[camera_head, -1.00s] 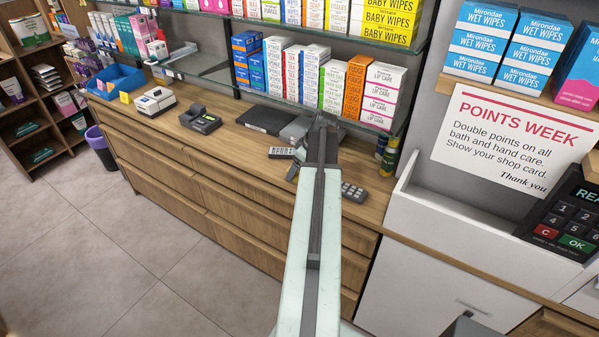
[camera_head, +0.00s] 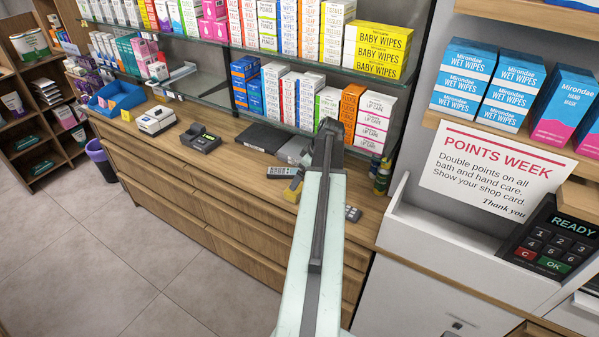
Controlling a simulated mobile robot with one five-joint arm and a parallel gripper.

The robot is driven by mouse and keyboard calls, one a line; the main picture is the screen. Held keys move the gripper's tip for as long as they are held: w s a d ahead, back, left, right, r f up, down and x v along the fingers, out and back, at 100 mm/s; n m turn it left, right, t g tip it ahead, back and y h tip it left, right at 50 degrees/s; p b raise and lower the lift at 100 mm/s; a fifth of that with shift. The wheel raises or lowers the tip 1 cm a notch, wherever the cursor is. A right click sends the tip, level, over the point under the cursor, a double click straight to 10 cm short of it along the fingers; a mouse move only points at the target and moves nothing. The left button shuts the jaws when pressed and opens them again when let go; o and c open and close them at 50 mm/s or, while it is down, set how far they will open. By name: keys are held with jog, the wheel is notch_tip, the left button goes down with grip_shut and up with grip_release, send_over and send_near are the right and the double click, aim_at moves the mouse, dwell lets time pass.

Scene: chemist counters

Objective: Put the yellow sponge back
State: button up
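A small yellow block (camera_head: 292,190), which looks like the yellow sponge, shows just left of my arm, low over the wooden counter. Part of it is hidden behind the arm. My gripper (camera_head: 298,178) is mostly hidden behind the arm link; only a small grey part shows, right at the yellow block. I cannot tell whether the fingers are open or closed on it, or whether the block rests on the counter.
The wooden counter (camera_head: 225,160) bears a remote-like keypad (camera_head: 283,172), a black device (camera_head: 200,138), a white device (camera_head: 156,120) and a blue bin (camera_head: 118,99). Cans (camera_head: 382,178) stand right of my arm. Stocked glass shelves hang above. A white ledge (camera_head: 440,240) is at right.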

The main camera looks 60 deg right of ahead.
jog(key=p+v, duration=0.1)
jog(key=v, duration=0.2)
jog(key=shift+r, duration=0.1)
jog(key=w+a+f+g+y, duration=0.1)
jog(key=w+a, duration=0.7)
jog(key=a, duration=0.3)
jog(key=w+a+g, duration=0.1)
jog(key=w+a, duration=0.8)
jog(key=a, duration=0.3)
jog(key=w+a+g+h, duration=0.1)
jog(key=w+a+g, duration=0.1)
jog(key=a, duration=3.3)
jog(key=shift+w+f+g, duration=0.3)
jog(key=shift+w+f, duration=0.15)
jog(key=shift+w, duration=0.15)
